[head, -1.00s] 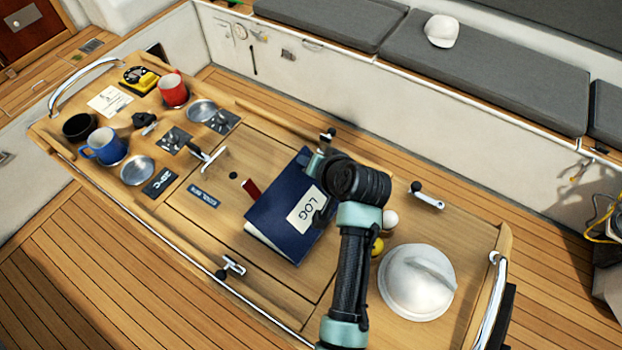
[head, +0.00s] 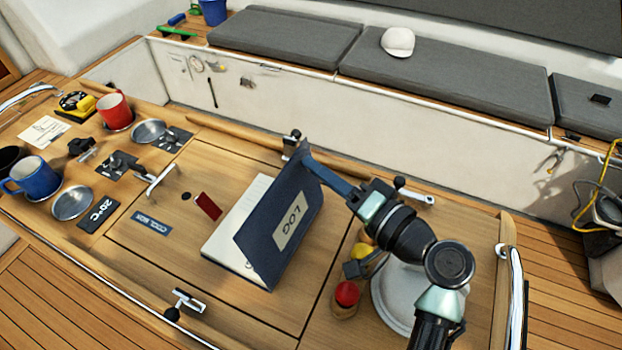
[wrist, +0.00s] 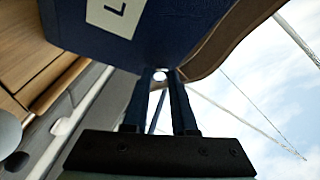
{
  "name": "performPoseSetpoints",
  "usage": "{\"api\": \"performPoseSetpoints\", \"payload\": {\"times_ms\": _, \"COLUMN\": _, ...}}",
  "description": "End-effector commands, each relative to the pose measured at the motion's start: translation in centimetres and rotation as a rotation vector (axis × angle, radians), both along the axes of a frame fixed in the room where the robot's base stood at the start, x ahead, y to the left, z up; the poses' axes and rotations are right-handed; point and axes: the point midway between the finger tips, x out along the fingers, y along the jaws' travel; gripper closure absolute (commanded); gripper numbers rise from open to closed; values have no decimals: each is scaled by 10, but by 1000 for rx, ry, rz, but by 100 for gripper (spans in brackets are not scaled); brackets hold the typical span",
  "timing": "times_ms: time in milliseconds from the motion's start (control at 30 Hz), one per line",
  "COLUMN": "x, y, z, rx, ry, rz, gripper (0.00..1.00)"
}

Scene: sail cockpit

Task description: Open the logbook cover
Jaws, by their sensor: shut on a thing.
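The logbook lies on the wooden table, with its white pages (head: 235,225) showing at the left. Its dark blue cover (head: 305,190), with a white LOG label (head: 289,227), is lifted and stands steeply tilted above the pages. My gripper (head: 308,160) is at the cover's upper far corner, shut on its edge. In the wrist view the two dark fingers (wrist: 161,75) meet the blue cover (wrist: 180,35), which fills the top of the picture. The fingertips' exact hold is partly hidden by the cover.
A red booklet (head: 208,206) lies left of the logbook. A T-handle (head: 162,180), mugs and dishes stand further left. My arm crosses above a white dome (head: 395,300); a red-topped knob (head: 346,293) stands beside it. A cleat (head: 188,301) is at the front edge.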

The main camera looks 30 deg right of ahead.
Motion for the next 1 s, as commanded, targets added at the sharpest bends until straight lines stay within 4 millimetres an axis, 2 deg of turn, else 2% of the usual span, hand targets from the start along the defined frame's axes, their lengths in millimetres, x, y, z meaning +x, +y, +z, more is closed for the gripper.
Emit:
{"api": "performPoseSetpoints", "payload": {"times_ms": 600, "x": -4, "y": -2, "z": 0, "rx": 25, "ry": -32, "rz": 2, "gripper": 100}}
{"api": "performPoseSetpoints", "payload": {"times_ms": 633, "x": -4, "y": -2, "z": 0, "rx": 25, "ry": -32, "rz": 2, "gripper": 73}}
{"api": "performPoseSetpoints", "payload": {"times_ms": 767, "x": -4, "y": -2, "z": -1, "rx": 25, "ry": -32, "rz": 2, "gripper": 50}}
{"api": "performPoseSetpoints", "payload": {"times_ms": 800, "x": -4, "y": -2, "z": -1, "rx": 25, "ry": -32, "rz": 2, "gripper": 45}}
{"api": "performPoseSetpoints", "payload": {"times_ms": 1000, "x": -4, "y": -3, "z": -1, "rx": 25, "ry": -32, "rz": 2, "gripper": 45}}
